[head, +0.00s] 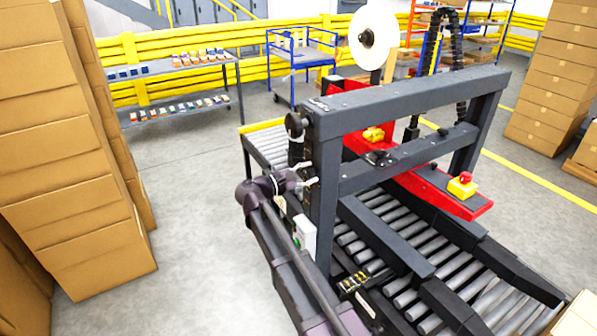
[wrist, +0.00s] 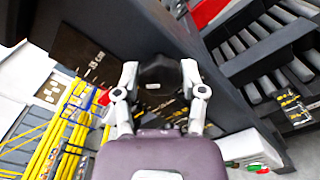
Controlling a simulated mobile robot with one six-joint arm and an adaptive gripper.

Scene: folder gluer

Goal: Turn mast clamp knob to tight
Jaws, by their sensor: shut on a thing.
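The black mast clamp knob (wrist: 160,75) sits between the two pale fingers of my gripper (wrist: 160,80) in the wrist view, on the side of the dark mast. My gripper is shut on it, one finger on each side. In the head view my gripper (head: 308,176) reaches the left face of the dark grey mast (head: 326,215) from the left. The knob is mostly hidden there by the fingers. A dark plate with yellow markings (wrist: 92,60) lies behind the fingers in the wrist view; its lettering is too blurred to read.
A grey switch box (head: 303,236) is below my gripper. The roller conveyor (head: 400,250) and red side rail (head: 440,190) lie right. Stacked cartons (head: 65,130) stand left, with clear floor between.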

